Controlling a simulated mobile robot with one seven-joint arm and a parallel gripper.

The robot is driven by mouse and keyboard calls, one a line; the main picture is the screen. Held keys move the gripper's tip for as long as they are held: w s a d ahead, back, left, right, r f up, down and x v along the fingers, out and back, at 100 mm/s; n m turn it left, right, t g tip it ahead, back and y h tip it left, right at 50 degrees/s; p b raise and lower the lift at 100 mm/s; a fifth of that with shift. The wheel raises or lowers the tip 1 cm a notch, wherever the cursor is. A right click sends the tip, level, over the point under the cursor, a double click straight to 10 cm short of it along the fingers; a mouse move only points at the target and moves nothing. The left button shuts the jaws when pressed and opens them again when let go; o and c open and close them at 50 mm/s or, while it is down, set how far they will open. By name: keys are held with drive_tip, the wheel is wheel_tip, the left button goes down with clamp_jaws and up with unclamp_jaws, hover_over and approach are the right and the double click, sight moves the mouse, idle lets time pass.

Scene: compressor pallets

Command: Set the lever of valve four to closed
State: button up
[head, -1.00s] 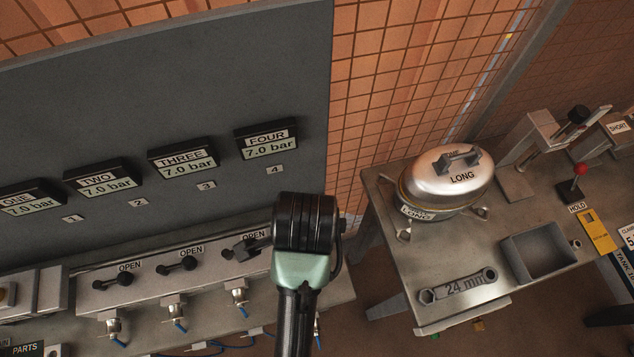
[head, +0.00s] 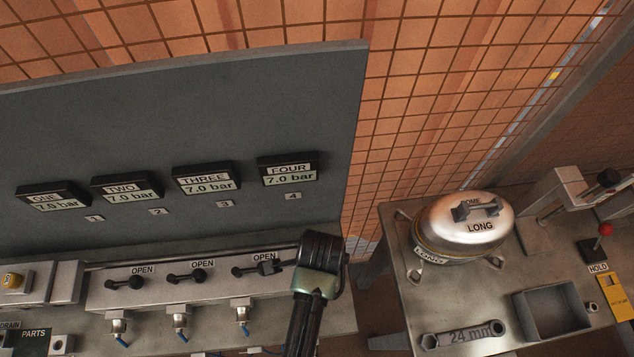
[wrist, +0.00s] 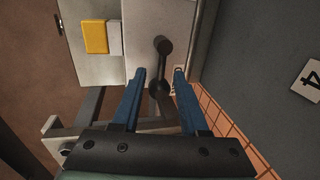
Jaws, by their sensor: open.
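In the wrist view, a dark lever (wrist: 160,68) with a round black knob stands out from a pale metal face. I take it for valve four's lever, as a tag marked 4 (wrist: 311,81) is on the grey panel to the right. My gripper (wrist: 160,73) is open, its blue fingertips on either side of the lever; I cannot tell whether they touch it. The gauge FOUR (head: 290,170) reads 7.0 bar.
Levers one (head: 126,283), two (head: 188,276) and three (head: 250,270) sit left of my wrist under OPEN labels. The grey gauge board (head: 200,110) rises behind. On the right, a bench (head: 400,290) carries a silver compressor (head: 465,225), a 24 mm wrench (head: 462,335) and a grey bin (head: 552,312).

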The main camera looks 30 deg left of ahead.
drive_tip(key=shift+w+a+f, duration=0.1)
drive_tip(key=shift+w+f, duration=0.05)
drive_tip(key=shift+f, duration=0.3)
clamp_jaws()
idle(1.2)
